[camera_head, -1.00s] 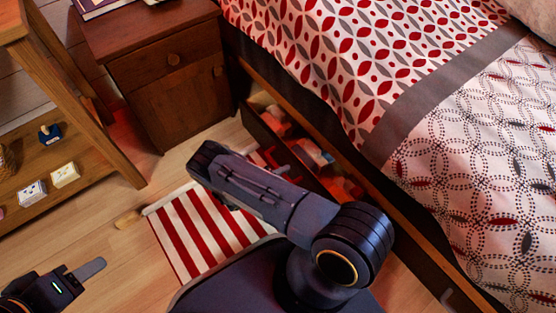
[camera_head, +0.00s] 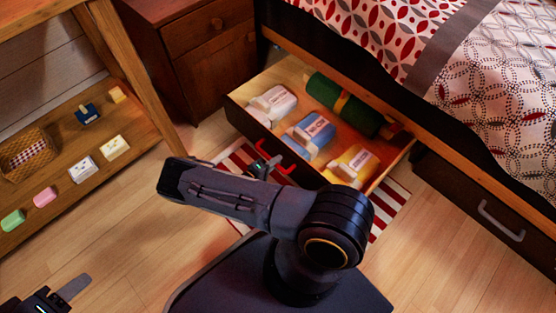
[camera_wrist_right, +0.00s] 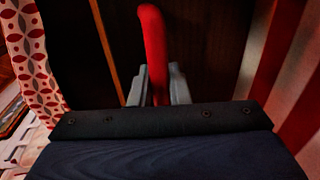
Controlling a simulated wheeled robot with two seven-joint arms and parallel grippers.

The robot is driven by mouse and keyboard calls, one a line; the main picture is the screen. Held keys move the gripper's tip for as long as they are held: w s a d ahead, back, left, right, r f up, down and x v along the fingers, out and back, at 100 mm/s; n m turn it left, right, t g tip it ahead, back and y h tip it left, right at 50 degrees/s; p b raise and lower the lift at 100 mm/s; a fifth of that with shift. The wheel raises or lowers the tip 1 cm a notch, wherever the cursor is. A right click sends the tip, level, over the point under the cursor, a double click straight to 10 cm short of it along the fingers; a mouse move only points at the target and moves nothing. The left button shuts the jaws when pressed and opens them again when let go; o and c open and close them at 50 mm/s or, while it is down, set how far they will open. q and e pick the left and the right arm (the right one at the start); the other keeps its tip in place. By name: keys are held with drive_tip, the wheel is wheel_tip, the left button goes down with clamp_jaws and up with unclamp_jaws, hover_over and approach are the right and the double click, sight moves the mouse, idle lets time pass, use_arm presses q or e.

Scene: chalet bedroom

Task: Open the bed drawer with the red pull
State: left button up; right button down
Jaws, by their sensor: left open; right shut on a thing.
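The bed drawer (camera_head: 240,108) is pulled well out from under the bed, and its inside shows in the head view. Its red pull (camera_head: 285,169) is on the dark front panel, partly hidden by my right arm. My right gripper (camera_head: 262,168) is at the drawer front. In the right wrist view, my right gripper (camera_wrist_right: 158,88) is shut on the red pull (camera_wrist_right: 153,40), with a grey finger on each side. My left gripper (camera_head: 72,288) is open and empty at the lower left, away from the drawer, and partly cut off by the frame.
The drawer holds white, blue and yellow packs (camera_head: 352,165) and a green roll (camera_head: 343,104). A second bed drawer with a grey pull (camera_head: 500,222) is shut at right. A striped rug (camera_head: 388,205) lies below. A nightstand (camera_head: 205,60) and wooden shelf (camera_head: 60,190) stand left.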

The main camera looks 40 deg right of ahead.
use_arm(q)
drive_tip(key=shift+a+f, duration=0.15)
drive_tip(key=shift+a, duration=0.4)
use_arm(e)
drive_tip(key=shift+f+v, duration=0.2)
drive_tip(key=shift+v, duration=0.75)
drive_tip(key=shift+f+v, duration=0.2)
drive_tip(key=shift+v, duration=0.7)
drive_tip(key=shift+a, duration=0.1)
drive_tip(key=c, duration=1.4)
unclamp_jaws()
use_arm(q)
wheel_tip(320, 180, up, 2)
drive_tip(key=shift+p, duration=0.9)
use_arm(e)
drive_tip(key=v, duration=0.7)
drive_tip(key=shift+a, duration=0.35)
